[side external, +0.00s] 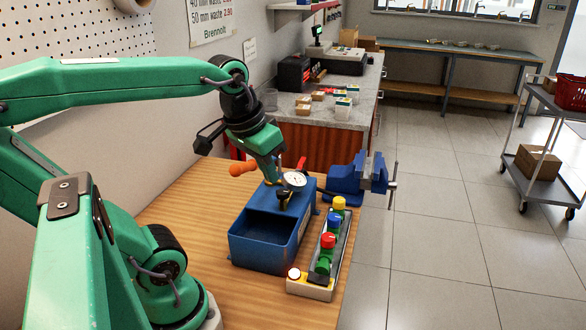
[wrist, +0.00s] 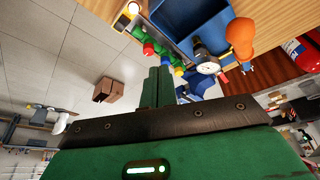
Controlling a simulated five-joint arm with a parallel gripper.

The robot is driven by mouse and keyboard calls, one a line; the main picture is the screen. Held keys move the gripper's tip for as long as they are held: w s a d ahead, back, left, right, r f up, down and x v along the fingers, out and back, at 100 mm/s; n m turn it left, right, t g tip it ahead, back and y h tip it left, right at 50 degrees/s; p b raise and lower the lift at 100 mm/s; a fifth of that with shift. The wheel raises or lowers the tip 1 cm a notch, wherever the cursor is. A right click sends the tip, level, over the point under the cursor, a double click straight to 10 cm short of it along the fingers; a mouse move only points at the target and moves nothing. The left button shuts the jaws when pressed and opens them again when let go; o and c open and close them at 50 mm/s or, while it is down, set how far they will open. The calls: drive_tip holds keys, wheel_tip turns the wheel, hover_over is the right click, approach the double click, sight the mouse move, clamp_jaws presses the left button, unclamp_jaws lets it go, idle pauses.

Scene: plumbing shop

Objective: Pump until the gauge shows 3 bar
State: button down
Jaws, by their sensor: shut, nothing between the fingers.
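The blue pump (side external: 270,226) with its open tank stands on the wooden bench, and part of it shows in the wrist view (wrist: 190,14). Its round white gauge (side external: 294,180) is on top and also shows in the wrist view (wrist: 207,68); its reading is too small to tell. The orange handle knob (side external: 243,169) sticks out to the left, and it is large in the wrist view (wrist: 239,35). My gripper (side external: 271,175) is shut and empty, pointing down beside the knob, behind the gauge. Its closed fingers show in the wrist view (wrist: 158,73). I see no clear contact with the knob.
A strip with yellow, blue and red-capped valves (side external: 328,241) and a lit white button (side external: 294,273) lies right of the pump. A blue vise (side external: 358,180) is at the bench's far right corner. A red lever (side external: 301,164) rises behind the gauge. Bare wood lies left of the tank.

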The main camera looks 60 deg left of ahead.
drive_tip(key=a+r+n+g, duration=0.1)
drive_tip(key=a+n, duration=0.1)
drive_tip(key=a, duration=0.1)
drive_tip(key=a+r+n+g, duration=0.1)
drive_tip(key=a+r+n, duration=0.1)
drive_tip(key=a, duration=0.1)
drive_tip(key=s+a+r+n+g, duration=0.1)
drive_tip(key=a, duration=0.3)
drive_tip(key=shift+r+n+g, duration=0.3)
drive_tip(key=shift+r+n, duration=0.1)
drive_tip(key=shift+s+a+r+n+h, duration=0.15)
drive_tip(key=shift+a+r+n+h, duration=0.15)
drive_tip(key=shift+a, duration=0.25)
drive_tip(key=shift+f, duration=0.15)
drive_tip(key=shift+f, duration=2.15)
drive_tip(key=shift+s+d+f, duration=0.7)
drive_tip(key=shift+d+f, duration=0.05)
drive_tip(key=shift+f, duration=5.3)
drive_tip(key=shift+w+a+r, duration=0.25)
drive_tip(key=shift+r, duration=1.8)
drive_tip(key=shift+w+a+r, duration=0.2)
drive_tip(key=shift+a+r, duration=0.05)
drive_tip(key=shift+r, duration=1.75)
drive_tip(key=shift+w+a+r, duration=0.25)
drive_tip(key=shift+r, duration=1.8)
